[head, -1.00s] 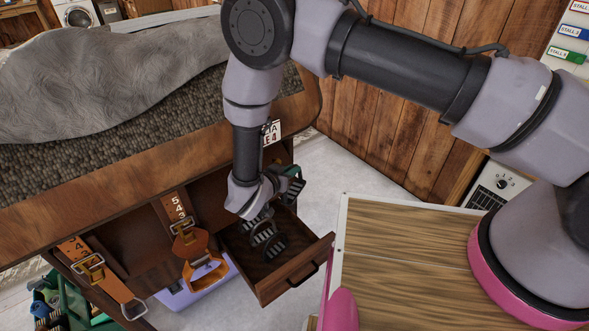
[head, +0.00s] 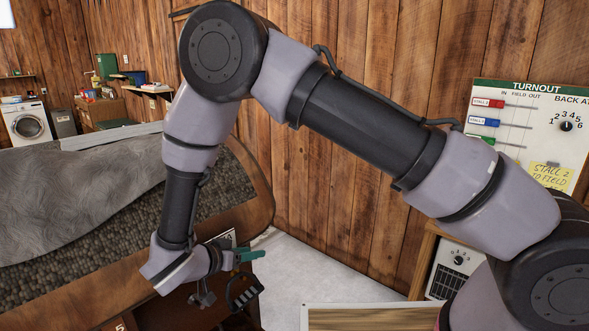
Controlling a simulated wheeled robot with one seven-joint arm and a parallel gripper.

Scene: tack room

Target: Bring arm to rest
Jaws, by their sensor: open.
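My arm crosses the head view from the lower right, bends at the top and hangs down at the left. My gripper (head: 254,256) is at the lower left of the picture, beside the dark wooden cabinet (head: 180,308). Its teal fingertips point right and are open, and I see nothing held between them. A dark ribbed object (head: 243,291) shows just below the gripper. I cannot tell whether it touches the gripper. The drawer seen before lies mostly below the picture's lower edge.
A grey blanket (head: 75,190) lies on a dark woven pad (head: 225,190) atop the cabinet at left. A wooden wall (head: 330,200) stands behind. A turnout board (head: 530,140) hangs at right. Pale floor (head: 320,266) is free between cabinet and a wood-topped surface (head: 370,319).

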